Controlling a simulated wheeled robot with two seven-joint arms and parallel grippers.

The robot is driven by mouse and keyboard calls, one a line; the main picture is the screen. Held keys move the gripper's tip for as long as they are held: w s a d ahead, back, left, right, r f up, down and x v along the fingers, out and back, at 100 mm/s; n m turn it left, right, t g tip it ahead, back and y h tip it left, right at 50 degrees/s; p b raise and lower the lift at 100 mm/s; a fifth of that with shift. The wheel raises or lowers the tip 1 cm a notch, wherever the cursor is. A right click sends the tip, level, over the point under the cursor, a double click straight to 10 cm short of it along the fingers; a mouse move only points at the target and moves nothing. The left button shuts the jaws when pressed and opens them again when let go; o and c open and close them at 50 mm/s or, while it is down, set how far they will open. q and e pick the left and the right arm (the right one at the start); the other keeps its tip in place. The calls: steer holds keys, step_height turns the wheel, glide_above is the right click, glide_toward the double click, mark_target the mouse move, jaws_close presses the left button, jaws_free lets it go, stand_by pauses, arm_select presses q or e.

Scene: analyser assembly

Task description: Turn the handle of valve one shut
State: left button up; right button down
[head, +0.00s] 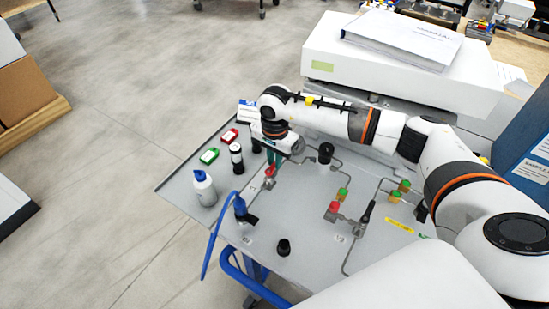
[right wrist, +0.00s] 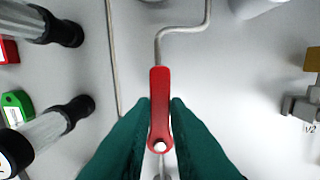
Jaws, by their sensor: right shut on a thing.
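The red handle of valve one (head: 270,171) is on the grey panel, below my right gripper (head: 273,157) in the head view. In the right wrist view the red handle (right wrist: 160,85) points up the picture, in line with the thin metal pipe behind it. The dark green fingers of my right gripper (right wrist: 159,125) are shut on the handle, one on each side near its round pivot end. The valve body is mostly hidden under the handle and fingers. My left gripper is not in view.
Another valve with a red handle (head: 334,207) sits to the right, beside a black-handled part (head: 367,212). A white bottle (head: 204,188), a black-and-white cylinder (head: 236,157), and green (head: 209,156) and red (head: 229,136) blocks stand left. A blue hose (head: 212,243) hangs at the front edge.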

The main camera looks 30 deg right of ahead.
steer(key=shift+s+d+f+m+b, duration=0.15)
steer(key=shift+m+b, duration=0.35)
steer(key=shift+m, duration=0.4)
steer(key=m, duration=0.1)
steer(key=s+m+b, duration=0.1)
steer(key=m, duration=0.1)
steer(key=shift+d+m+b, duration=0.1)
steer(key=shift+m+b, duration=0.2)
steer(key=m+b, duration=0.1)
steer(key=m, duration=0.2)
steer(key=s+m+b, duration=0.1)
steer(key=m, duration=0.2)
steer(key=shift+s+a, duration=0.2)
steer(key=m, duration=0.1)
steer(key=m+b, duration=0.1)
steer(key=m, duration=0.1)
steer(key=shift+s+a+m, duration=0.3)
steer(key=shift+s, duration=0.05)
steer(key=shift+s+a+r+m+b, duration=0.15)
steer(key=shift+m+b, duration=0.15)
steer(key=shift+m, duration=0.35)
steer(key=shift+s+a+r+m+b, duration=0.1)
steer(key=shift+m+b, duration=0.2)
steer(key=shift+m, duration=0.35)
steer(key=c, duration=1.4)
jaws_free()
steer(key=shift+f, duration=0.1)
